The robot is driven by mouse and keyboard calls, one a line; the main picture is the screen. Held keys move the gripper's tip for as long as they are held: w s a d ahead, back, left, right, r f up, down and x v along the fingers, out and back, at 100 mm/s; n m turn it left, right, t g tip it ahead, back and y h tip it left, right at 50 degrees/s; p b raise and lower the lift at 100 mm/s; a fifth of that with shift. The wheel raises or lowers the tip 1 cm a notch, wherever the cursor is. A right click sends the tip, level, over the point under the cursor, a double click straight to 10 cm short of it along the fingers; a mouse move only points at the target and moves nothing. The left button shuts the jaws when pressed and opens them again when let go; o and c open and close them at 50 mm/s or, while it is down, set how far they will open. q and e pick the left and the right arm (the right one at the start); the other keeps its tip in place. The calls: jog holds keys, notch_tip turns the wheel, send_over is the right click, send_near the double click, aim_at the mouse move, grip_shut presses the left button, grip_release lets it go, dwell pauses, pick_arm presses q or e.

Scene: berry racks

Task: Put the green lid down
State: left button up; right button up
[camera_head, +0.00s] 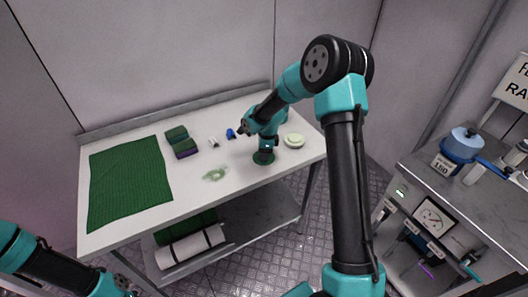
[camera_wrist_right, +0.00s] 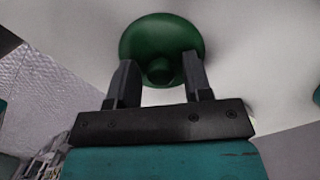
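The green lid (camera_head: 263,158) is a round dark green disc at the right part of the white table, near its front edge. In the right wrist view the lid (camera_wrist_right: 160,40) shows its rim and a round knob facing my gripper. My right gripper (camera_head: 264,147) is directly above the lid, pointing down. Its two fingers (camera_wrist_right: 160,75) stand on either side of the knob, with a visible gap on each side, so it looks open. The lid appears to rest on the table. Of my left arm only links show at the lower left; its gripper is out of view.
A pale dish (camera_head: 294,140) stands close to the right of the lid. A translucent green item (camera_head: 215,174) lies to its left. A blue pot (camera_head: 463,143) is on the right bench.

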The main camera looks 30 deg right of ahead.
jog(key=shift+o, duration=0.3)
jog(key=shift+r, duration=0.1)
notch_tip(320, 180, up, 12)
jog(key=d, duration=0.1)
jog(key=shift+s+d, duration=0.15)
jog(key=shift+s, duration=0.2)
dwell(0.6)
